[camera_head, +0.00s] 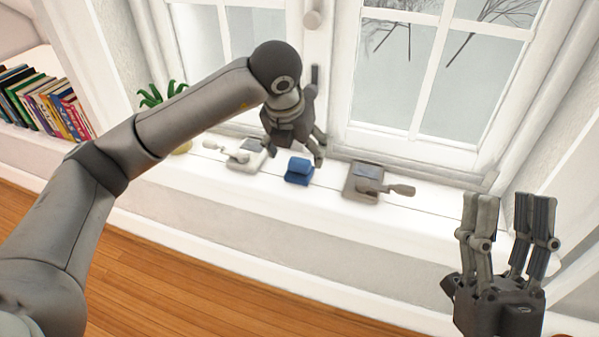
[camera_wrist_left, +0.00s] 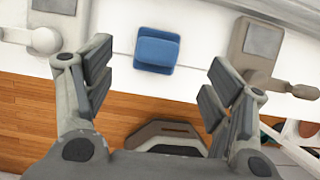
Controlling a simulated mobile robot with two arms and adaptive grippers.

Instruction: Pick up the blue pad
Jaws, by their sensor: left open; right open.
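The blue pad (camera_head: 299,171) lies on the white window sill (camera_head: 250,195), between a white device and a grey-brown device. In the left wrist view the blue pad (camera_wrist_left: 157,50) is at the upper middle, beyond and between the fingers. My left gripper (camera_head: 314,150) is above the sill just behind and beside the pad in the head view, not touching it as far as I can see. In the left wrist view my left gripper (camera_wrist_left: 155,92) is open and empty. My right gripper (camera_head: 507,215) is open and empty at the lower right of the head view, away from the pad.
The white device (camera_head: 245,157) with a round-ended part lies left of the pad. The grey-brown device (camera_head: 362,183) with a handle lies right of it. A green plant (camera_head: 163,96) and books (camera_head: 45,100) are further left. The window (camera_head: 430,75) rises behind the sill.

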